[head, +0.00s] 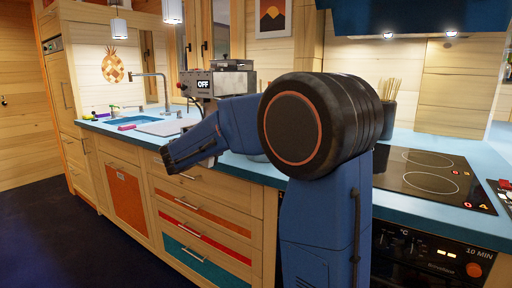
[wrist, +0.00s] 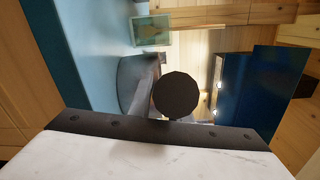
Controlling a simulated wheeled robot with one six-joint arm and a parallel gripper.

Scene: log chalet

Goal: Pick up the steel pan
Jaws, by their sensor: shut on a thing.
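In the wrist view a grey, curved metal body, which looks like the steel pan (wrist: 132,78), shows beside the blue worktop. A dark round disc (wrist: 177,95), probably the end of its handle, faces the camera and hides part of it. My gripper (wrist: 160,126) shows only as a dark bar at the bottom of the wrist view. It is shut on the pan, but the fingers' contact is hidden. In the head view my arm hides the gripper. A small grey patch (head: 257,158) behind the arm may be the pan; I cannot tell whether it touches the worktop.
The blue worktop (head: 400,208) carries a black hob (head: 425,177) at right and a sink (head: 130,120) at left. A grey machine marked OFF (head: 217,82) and a utensil pot (head: 388,118) stand behind my arm. The dark blue hood (head: 420,15) hangs above. Dark floor at left is clear.

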